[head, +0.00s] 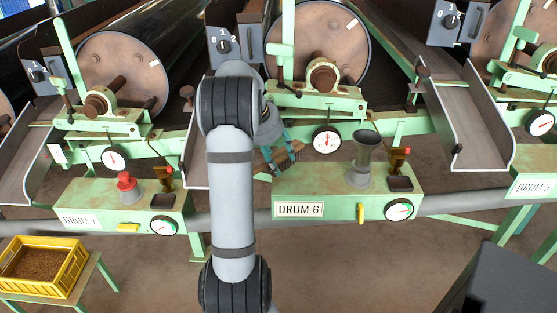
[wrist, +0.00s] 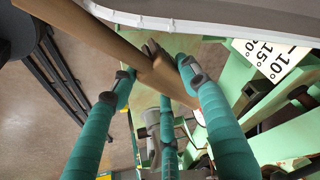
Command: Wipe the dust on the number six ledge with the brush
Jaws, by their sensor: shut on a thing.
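The green box labelled DRUM 6 (head: 300,208) stands right of centre in the head view; its flat top is the ledge. I cannot make out dust on it. My gripper (head: 277,140), with teal fingers, is just above and behind the box's left end, partly hidden by my arm. It is shut on the brush (head: 288,158), whose dark bristles hang near the box's back left edge; I cannot tell if they touch. In the wrist view, the brush's brown wooden handle (wrist: 105,38) runs slantwise between the fingers of my gripper (wrist: 155,72).
A grey funnel cup (head: 363,160) and a small amber-and-red fitting (head: 400,160) stand on the right of the DRUM 6 box. A dial (head: 326,140) hangs behind it. The DRUM 1 box (head: 105,205) is left, with a yellow crate (head: 72,282) below.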

